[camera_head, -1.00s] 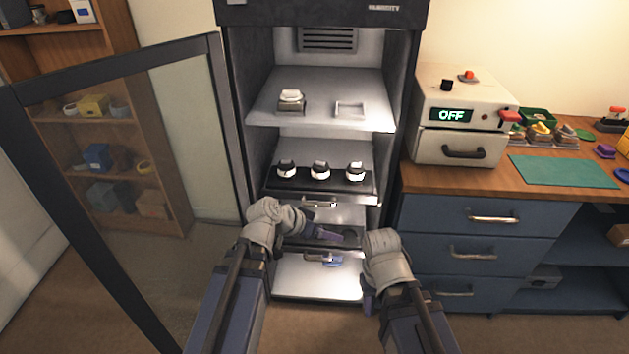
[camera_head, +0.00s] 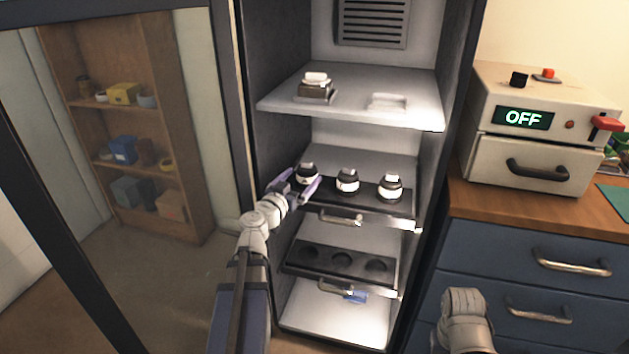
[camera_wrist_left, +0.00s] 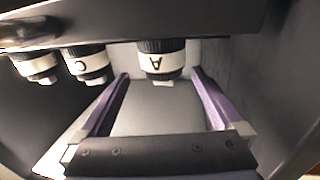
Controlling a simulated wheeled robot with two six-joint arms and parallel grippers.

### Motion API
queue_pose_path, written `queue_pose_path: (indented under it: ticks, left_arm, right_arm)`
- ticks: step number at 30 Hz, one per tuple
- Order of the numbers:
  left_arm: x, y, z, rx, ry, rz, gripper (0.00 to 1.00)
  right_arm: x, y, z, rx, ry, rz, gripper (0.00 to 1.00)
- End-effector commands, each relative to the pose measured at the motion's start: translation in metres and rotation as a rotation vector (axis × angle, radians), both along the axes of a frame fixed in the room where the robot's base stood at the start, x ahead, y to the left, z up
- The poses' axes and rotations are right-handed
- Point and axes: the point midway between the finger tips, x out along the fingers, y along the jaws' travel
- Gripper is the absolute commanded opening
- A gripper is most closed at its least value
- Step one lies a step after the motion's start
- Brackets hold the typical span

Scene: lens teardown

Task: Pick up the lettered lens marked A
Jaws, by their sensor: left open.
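The lens marked A (camera_wrist_left: 161,60) is a black cylinder with a white band. It shows between the two purple fingers of my left gripper (camera_wrist_left: 165,100) in the left wrist view, with the letter upside down. In the head view it is the leftmost lens (camera_head: 308,173) on the dark middle tray (camera_head: 366,203) of the cabinet. My left gripper (camera_head: 297,184) is open at this lens, one finger on each side; I cannot tell whether they touch it. The lens marked C (camera_wrist_left: 86,63) and another lens (camera_wrist_left: 36,66) stand beside it. My right gripper's fingers are out of view.
A lower tray (camera_head: 306,258) has empty round recesses. The upper shelf (camera_head: 350,112) holds a small block (camera_head: 316,86) and a pale frame (camera_head: 387,102). The cabinet's glass door stands open at left. A box reading OFF (camera_head: 523,118) sits on the right counter.

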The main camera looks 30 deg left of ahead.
Motion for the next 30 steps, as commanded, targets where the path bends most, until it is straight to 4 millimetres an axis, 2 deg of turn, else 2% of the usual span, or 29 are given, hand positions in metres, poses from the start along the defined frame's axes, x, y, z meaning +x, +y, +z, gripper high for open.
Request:
queue_pose_path:
  ticks: [5,12,19,25,30]
  left_arm:
    - [0.003,0.001,0.000,0.000,-0.001,0.001,1.00]
    - [0.027,0.002,-0.001,0.000,0.000,-0.002,1.00]
    - [0.033,0.003,-0.003,-0.001,0.000,-0.001,1.00]
    - [0.059,0.009,-0.010,-0.001,0.000,-0.002,1.00]
    - [0.078,0.010,-0.008,-0.001,0.000,-0.001,1.00]
  right_arm:
    - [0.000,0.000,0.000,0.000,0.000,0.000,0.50]
    - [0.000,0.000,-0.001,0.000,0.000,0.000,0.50]
    - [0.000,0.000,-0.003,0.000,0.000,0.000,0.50]
    - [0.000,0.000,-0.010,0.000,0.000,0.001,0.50]
    - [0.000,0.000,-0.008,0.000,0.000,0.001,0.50]
